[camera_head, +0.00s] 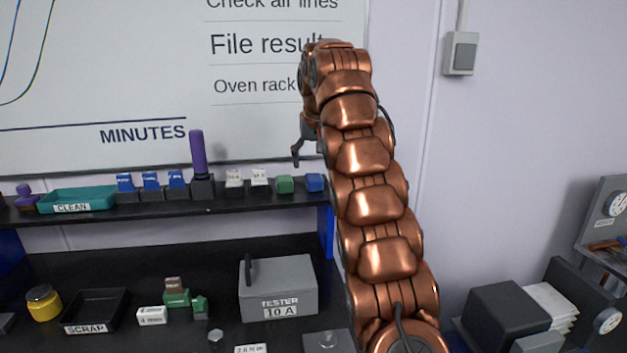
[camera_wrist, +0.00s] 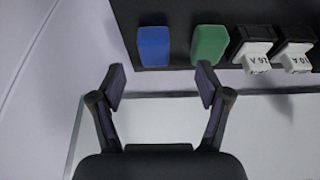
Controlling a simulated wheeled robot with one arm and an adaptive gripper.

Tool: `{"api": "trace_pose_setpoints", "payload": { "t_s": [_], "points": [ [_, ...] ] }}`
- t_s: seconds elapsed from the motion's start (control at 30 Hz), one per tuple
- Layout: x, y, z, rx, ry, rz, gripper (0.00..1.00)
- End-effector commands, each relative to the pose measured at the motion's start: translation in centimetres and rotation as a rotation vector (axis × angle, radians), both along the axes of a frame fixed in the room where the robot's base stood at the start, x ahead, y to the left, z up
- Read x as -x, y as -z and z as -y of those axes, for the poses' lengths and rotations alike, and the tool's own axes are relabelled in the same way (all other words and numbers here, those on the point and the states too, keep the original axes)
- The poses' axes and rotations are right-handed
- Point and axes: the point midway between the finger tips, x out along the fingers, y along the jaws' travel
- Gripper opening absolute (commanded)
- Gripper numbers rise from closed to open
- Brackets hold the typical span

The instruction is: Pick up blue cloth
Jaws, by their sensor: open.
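The blue cloth (camera_head: 314,182) is a small folded block at the right end of the upper black shelf. It also shows in the wrist view (camera_wrist: 153,47), beside a similar green block (camera_wrist: 209,44). My gripper (camera_wrist: 161,84) is open and empty. In the wrist view its fingertips are apart, below the blue cloth in the picture and not around it. In the head view my gripper (camera_head: 298,152) hangs above the right end of the shelf, partly hidden by my arm.
The green block (camera_head: 285,184) sits close to the left of the cloth. White-labelled pieces (camera_head: 259,180), blue-topped pieces, a purple post (camera_head: 198,155) and a teal CLEAN tray (camera_head: 77,210) share the shelf (camera_head: 230,204). A whiteboard (camera_head: 120,60) hangs behind. A grey tester (camera_head: 278,290) stands below.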

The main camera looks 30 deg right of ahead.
Motion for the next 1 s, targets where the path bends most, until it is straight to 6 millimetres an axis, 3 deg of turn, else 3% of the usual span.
{"api": "trace_pose_setpoints", "payload": {
  "t_s": [0.17, 1.0],
  "points": [
    [-0.4, -0.1, 0.9, 0.004, 0.001, 0.012, 0.76],
    [-2.1, 5.0, 2.1, 0.002, 0.004, 0.009, 0.76]
  ]
}}
